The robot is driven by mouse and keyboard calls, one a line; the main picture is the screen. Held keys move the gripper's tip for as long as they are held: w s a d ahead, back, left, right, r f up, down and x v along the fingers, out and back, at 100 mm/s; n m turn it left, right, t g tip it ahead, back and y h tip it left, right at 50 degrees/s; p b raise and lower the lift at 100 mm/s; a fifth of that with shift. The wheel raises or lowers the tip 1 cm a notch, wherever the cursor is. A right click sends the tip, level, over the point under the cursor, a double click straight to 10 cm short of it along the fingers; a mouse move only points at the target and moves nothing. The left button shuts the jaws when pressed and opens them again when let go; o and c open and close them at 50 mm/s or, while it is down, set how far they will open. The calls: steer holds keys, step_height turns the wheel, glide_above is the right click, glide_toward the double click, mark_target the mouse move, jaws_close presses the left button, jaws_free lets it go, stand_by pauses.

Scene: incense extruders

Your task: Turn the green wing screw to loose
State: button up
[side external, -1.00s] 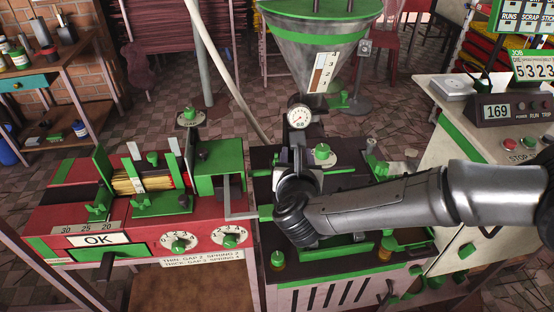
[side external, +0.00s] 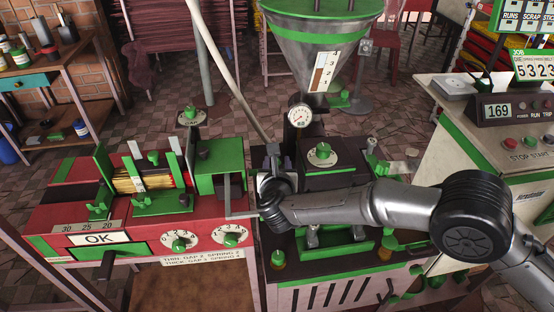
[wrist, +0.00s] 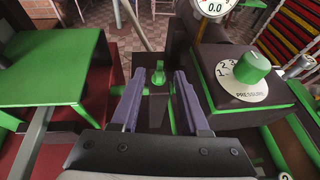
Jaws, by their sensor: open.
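A small upright green piece that looks like the green wing screw (wrist: 158,77) shows in the wrist view, straight ahead between the tips of my two purple-grey fingers. My gripper (wrist: 159,88) is open, with a clear gap on each side of the screw. I cannot tell whether the fingertips are level with it or short of it. In the side external view my gripper (side external: 274,166) is between the red machine and the dark extruder block, and my wrist hides much of that spot. The screw cannot be made out there.
The pressure dial with its green knob (wrist: 252,67) stands close on the right. A green box-like cover (wrist: 55,68) is close on the left. A pale pole (side external: 225,70) slants down behind my gripper. The round gauge (side external: 299,115) and hopper (side external: 318,60) stand behind.

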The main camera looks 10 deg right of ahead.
steer(key=shift+x, duration=0.95)
jaws_close()
